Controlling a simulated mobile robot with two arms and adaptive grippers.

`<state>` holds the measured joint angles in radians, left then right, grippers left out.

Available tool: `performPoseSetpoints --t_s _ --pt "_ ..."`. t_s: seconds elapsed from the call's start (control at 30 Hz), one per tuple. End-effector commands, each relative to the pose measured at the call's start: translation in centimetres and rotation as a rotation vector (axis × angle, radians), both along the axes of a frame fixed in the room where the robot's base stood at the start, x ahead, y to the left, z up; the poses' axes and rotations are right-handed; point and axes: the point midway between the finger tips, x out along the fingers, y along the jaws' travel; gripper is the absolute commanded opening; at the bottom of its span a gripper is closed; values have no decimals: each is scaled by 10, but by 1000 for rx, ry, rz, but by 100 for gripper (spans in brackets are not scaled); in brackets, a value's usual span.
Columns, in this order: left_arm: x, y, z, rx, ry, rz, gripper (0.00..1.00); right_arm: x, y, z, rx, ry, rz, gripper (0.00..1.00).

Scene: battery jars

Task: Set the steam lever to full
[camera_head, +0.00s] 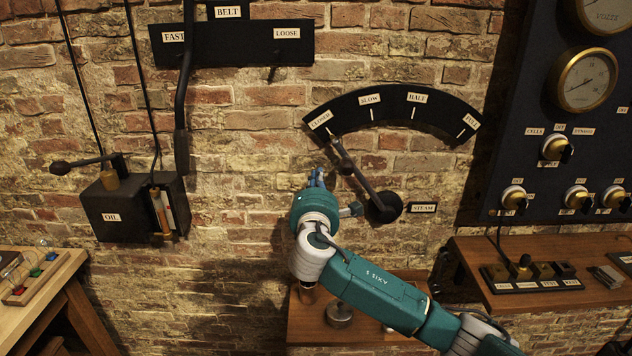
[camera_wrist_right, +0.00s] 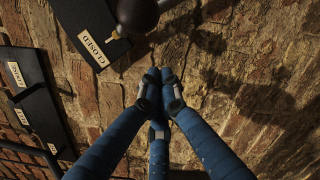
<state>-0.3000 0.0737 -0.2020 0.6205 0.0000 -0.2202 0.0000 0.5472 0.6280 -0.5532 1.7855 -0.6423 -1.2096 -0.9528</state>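The steam lever (camera_head: 362,187) is a dark arm on a round pivot hub, beside the STEAM label (camera_head: 423,208). It leans up and left, with its pointer near the CLOSED mark of the black curved scale (camera_head: 392,112). The FULL label (camera_head: 471,122) is at the scale's right end. My right gripper (camera_head: 317,178) is at the wall, left of the lever and apart from it. In the right wrist view its blue fingers (camera_wrist_right: 158,78) meet at the tips with nothing visible between them. The lever's dark round knob (camera_wrist_right: 137,12) shows just beyond them, near the CLOSED label.
An OIL box (camera_head: 135,210) and belt plate (camera_head: 232,45) are on the brick wall to the left. A dark gauge panel (camera_head: 540,110) is at the right. A wooden shelf (camera_head: 480,272) juts out below it.

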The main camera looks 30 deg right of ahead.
Motion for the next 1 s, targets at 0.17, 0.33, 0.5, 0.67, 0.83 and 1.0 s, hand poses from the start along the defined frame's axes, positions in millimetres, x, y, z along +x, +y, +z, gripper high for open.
performPoseSetpoints --t_s 0.17,0.33,0.5,0.67,0.83,1.0 --pt "0 1 12 1 1 -1 40 32 -22 4 1 -1 -2 0" --pt "-1 4 26 5 1 -2 40 23 -42 19 0 2 0 0" --pt "-1 6 30 6 1 -1 40 20 -50 23 2 1 1 0" --pt "-1 6 30 7 2 0 40 20 -52 23 3 1 1 0" --pt "-1 6 30 7 0 1 40 20 -52 22 3 1 1 0" --pt "0 6 29 7 0 1 40 21 -53 24 11 -5 0 0"
